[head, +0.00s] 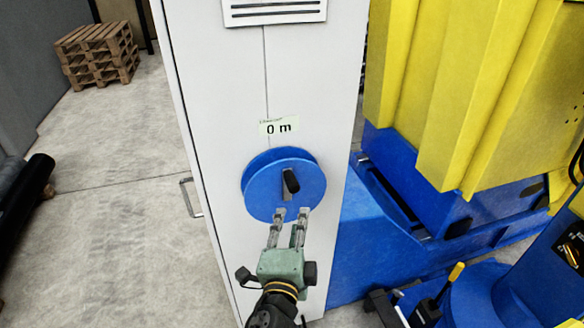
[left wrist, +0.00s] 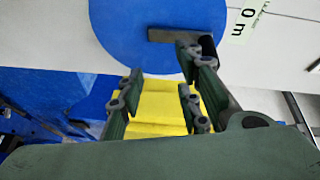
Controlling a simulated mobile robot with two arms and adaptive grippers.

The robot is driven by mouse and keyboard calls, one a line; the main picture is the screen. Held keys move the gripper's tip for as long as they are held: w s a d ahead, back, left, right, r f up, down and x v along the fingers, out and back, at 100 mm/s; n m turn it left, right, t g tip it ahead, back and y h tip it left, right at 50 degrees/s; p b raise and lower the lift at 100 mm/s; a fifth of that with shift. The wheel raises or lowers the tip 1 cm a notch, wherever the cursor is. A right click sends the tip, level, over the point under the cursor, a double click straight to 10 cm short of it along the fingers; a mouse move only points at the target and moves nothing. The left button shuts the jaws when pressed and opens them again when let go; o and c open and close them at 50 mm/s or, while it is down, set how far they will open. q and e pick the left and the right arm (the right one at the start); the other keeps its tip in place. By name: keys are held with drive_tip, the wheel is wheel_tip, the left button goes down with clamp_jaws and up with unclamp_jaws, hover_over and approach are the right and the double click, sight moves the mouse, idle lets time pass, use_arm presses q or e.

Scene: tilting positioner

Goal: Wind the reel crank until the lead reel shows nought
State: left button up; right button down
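The blue lead reel (head: 262,196) is mounted on the front of a white cabinet. A black crank handle (head: 291,181) sticks out from its face on a short grey crank arm. The label above the reel (head: 279,127) reads "0 m"; it also shows sideways in the left wrist view (left wrist: 238,22). My left gripper (head: 292,213) is in front of the lower part of the reel, just below the handle. Its fingers (left wrist: 158,75) are apart with nothing held between them. In the left wrist view the handle is beside the right-hand finger, partly hidden; I cannot tell if they touch. My right gripper is out of view.
The white cabinet (head: 218,100) has a side pull handle (head: 190,197) on its left. A yellow ribbed body (head: 470,90) on a blue base (head: 375,240) stands close on the right. Wooden pallets (head: 98,55) stand at the back left. The floor to the left is mostly clear.

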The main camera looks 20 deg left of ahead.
sight(292, 184)
use_arm(q)
drive_tip(key=shift+t+y, duration=0.4)
drive_tip(key=shift+t, duration=0.1)
drive_tip(key=r, duration=0.3)
drive_tip(key=a+r+p, duration=0.1)
drive_tip(key=r, duration=0.2)
drive_tip(key=shift+w+a+r, duration=0.1)
drive_tip(key=shift+a, duration=0.05)
drive_tip(key=p+x, duration=0.2)
drive_tip(key=x, duration=0.4)
drive_tip(key=shift+w, duration=0.1)
drive_tip(key=shift+w+f, duration=0.25)
drive_tip(key=shift+w, duration=0.1)
drive_tip(key=shift+c, duration=0.4)
